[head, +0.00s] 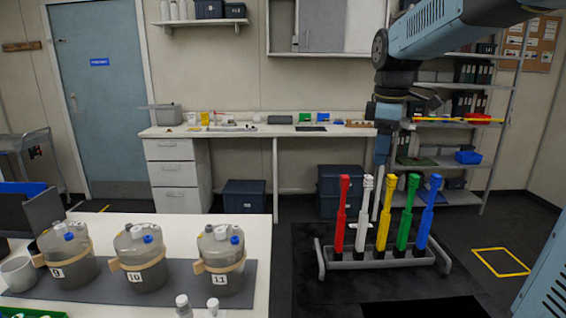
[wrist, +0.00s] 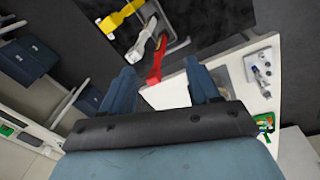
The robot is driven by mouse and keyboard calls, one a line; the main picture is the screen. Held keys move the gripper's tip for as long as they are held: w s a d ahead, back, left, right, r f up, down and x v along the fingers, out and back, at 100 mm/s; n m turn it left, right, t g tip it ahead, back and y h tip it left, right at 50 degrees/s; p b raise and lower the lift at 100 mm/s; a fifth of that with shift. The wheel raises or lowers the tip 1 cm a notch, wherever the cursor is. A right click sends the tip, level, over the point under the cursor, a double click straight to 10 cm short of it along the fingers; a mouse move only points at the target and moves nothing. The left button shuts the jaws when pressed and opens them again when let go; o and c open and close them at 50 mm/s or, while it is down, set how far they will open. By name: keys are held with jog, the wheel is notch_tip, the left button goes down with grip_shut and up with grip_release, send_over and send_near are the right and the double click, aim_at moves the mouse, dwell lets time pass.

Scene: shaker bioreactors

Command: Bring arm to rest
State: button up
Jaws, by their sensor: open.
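My arm comes in from the upper right of the head view, bends at a dark joint and hangs down. My gripper (head: 383,155) is at its lower end, pointing down above the tool rack, partly unclear against the shelf. In the wrist view my gripper (wrist: 161,80) shows two blue fingers set apart with nothing held between them. Beyond the fingers, the red tool (wrist: 157,60), the white tool (wrist: 142,42) and the yellow tool (wrist: 120,15) are seen from above.
A grey rack (head: 380,263) on the dark mat holds red, white, yellow, green and blue upright tools. Vessels 9 (head: 70,262), 10 (head: 138,265) and 11 (head: 220,265) stand on the near white table (head: 258,225). A bench (head: 255,131) and shelving (head: 440,195) line the back.

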jog(key=s+f+m+t, duration=0.2)
jog(key=s+m, duration=0.4)
jog(key=s, duration=0.3)
jog(key=s+f+m+t, duration=0.2)
jog(key=s+f+m, duration=0.2)
jog(key=s+m, duration=0.3)
jog(key=shift+s+f+m, duration=0.3)
jog(key=shift+s+f, duration=0.1)
jog(key=shift+s, duration=1.2)
jog(key=shift+c, duration=0.2)
